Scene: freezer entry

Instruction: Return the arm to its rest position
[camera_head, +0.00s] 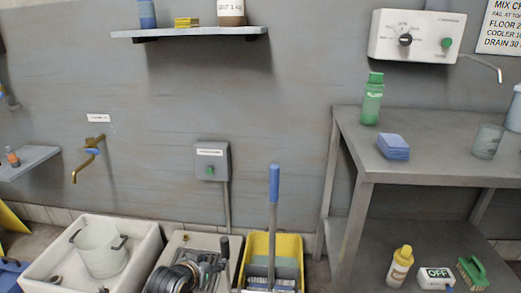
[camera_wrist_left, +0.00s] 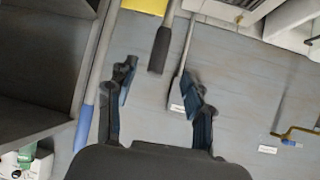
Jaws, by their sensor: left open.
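My left gripper (camera_head: 205,268) is low in the head view, in front of the floor unit between the white basin and the yellow mop bucket. The left wrist view shows the same gripper (camera_wrist_left: 158,78) with its two dark fingers spread apart and nothing between them. Past the fingers are the grey wall, a dark handle (camera_wrist_left: 161,48) and a grey conduit. Part of my dark wrist also shows in the head view. My right gripper is in neither view.
The yellow bucket (camera_head: 258,249) holds a blue-handled mop (camera_head: 274,185) close right of my gripper. The white basin (camera_head: 150,246) with a pail (camera_head: 101,248) is at left. A grey table (camera_head: 430,170) stands at right. The wall above is mostly clear around a switch box (camera_head: 211,160).

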